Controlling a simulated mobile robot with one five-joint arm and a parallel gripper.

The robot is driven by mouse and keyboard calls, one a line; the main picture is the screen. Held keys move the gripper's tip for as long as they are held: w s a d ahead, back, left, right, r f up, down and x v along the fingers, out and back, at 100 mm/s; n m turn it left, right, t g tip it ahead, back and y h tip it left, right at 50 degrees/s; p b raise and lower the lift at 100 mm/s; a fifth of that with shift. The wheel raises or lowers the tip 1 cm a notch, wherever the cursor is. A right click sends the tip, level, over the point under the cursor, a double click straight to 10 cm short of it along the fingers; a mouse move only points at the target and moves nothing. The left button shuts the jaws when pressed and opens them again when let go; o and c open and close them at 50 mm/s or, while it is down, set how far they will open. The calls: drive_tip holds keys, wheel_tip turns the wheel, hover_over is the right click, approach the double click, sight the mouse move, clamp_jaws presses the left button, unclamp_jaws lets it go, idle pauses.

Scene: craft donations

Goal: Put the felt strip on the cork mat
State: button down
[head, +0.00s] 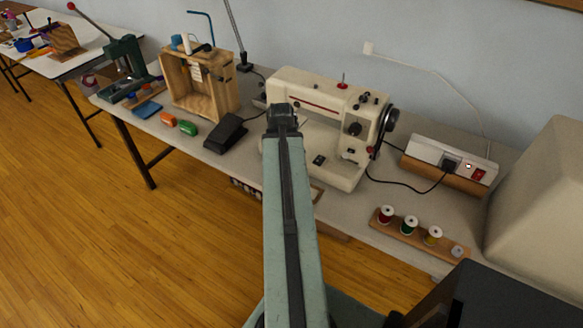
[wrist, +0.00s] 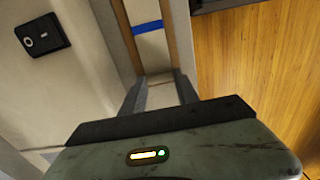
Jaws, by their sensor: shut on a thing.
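In the wrist view my gripper (wrist: 161,84) has its two fingers on either side of a small pale piece (wrist: 161,96), which I take to be the felt strip. Its outline is hard to tell from the pale surface behind it. Just beyond the fingertips is a long pale surface with brown edges (wrist: 171,40), crossed by a blue band (wrist: 148,27). I cannot tell whether this is the cork mat. In the head view my gripper (head: 284,106) points away over the table in front of the sewing machine, and my arm hides its fingertips.
The cream sewing machine (head: 310,95) stands behind my gripper. A black pedal (head: 226,133) and a wooden box (head: 200,88) are to its left. A spool rack (head: 422,241) and a power strip (head: 447,165) are to the right. Open floor (head: 90,230) lies before the table.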

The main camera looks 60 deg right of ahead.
drive_tip(key=shift+r, duration=0.1)
drive_tip(key=c, duration=1.3)
unclamp_jaws()
drive_tip(key=shift+f, duration=0.2)
drive_tip(key=shift+c, duration=0.2)
drive_tip(key=o, duration=0.4)
drive_tip(key=shift+r, duration=0.1)
wheel_tip(320, 180, up, 12)
drive_tip(key=p, duration=1.2)
drive_tip(key=shift+r, duration=0.15)
